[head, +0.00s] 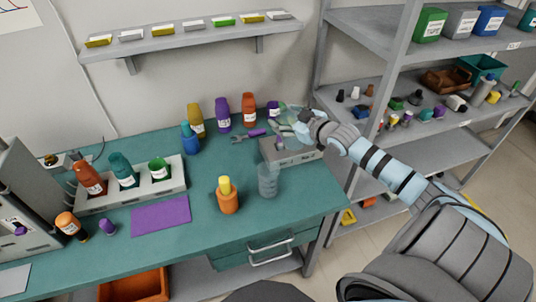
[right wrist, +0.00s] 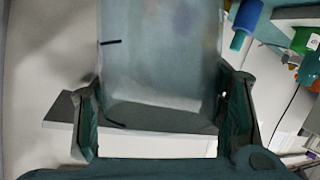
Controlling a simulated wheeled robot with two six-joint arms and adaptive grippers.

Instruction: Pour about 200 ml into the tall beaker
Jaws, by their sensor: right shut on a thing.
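A clear, tall beaker (head: 268,181) stands upright on the teal bench (head: 190,225), just in front of a grey box-shaped device (head: 292,152). My right gripper (head: 297,123) is above that device and shut on a see-through vessel (head: 283,113). In the right wrist view the vessel (right wrist: 160,65) fills the space between the two fingers of the gripper (right wrist: 165,115) and shows short black marks. Its tilt and the amount of liquid in it are hard to tell. I see no stream of liquid. My left gripper is not in view.
An orange container with a yellow top (head: 228,195) stands left of the beaker. A grey rack (head: 130,187) of bottles is at left. A purple mat (head: 160,215) lies flat. Shelving (head: 400,120) stands at right.

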